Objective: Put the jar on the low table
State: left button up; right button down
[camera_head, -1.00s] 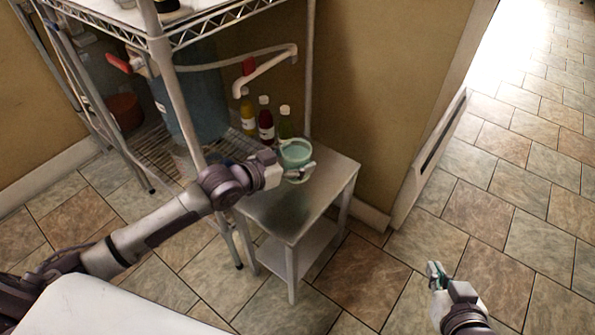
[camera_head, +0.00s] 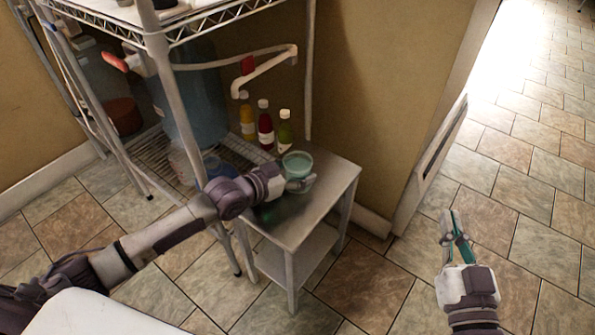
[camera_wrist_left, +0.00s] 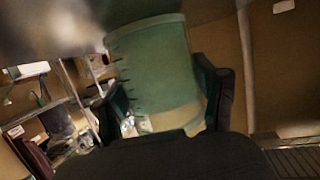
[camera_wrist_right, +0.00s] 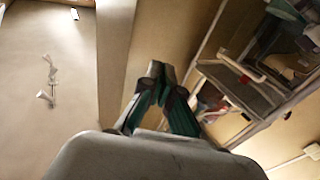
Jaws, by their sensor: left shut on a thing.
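The jar (camera_head: 297,165) is pale green and looks upright at the low table's far side, in the head view. My left gripper (camera_head: 300,184) is shut on it; in the left wrist view the green jar (camera_wrist_left: 155,75) fills the space between the dark fingers. Whether its base touches the tabletop is hidden. The low table (camera_head: 325,190) is grey metal with a lower shelf and stands beside the rack. My right gripper (camera_head: 452,238) is over the tiled floor, away from the jar; its fingertips (camera_wrist_right: 155,72) look close together with nothing between them.
Several bottles, including a red one (camera_head: 265,128) and a green one (camera_head: 285,132), stand just behind the low table. A wire rack (camera_head: 165,45) with a large blue container (camera_head: 200,105) is at left. A wall (camera_head: 370,100) is behind. The tiled floor at right is clear.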

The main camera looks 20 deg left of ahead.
pick_arm(q)
jog(key=o, duration=1.6)
jog(key=shift+f, duration=0.1)
jog(key=shift+o, duration=0.2)
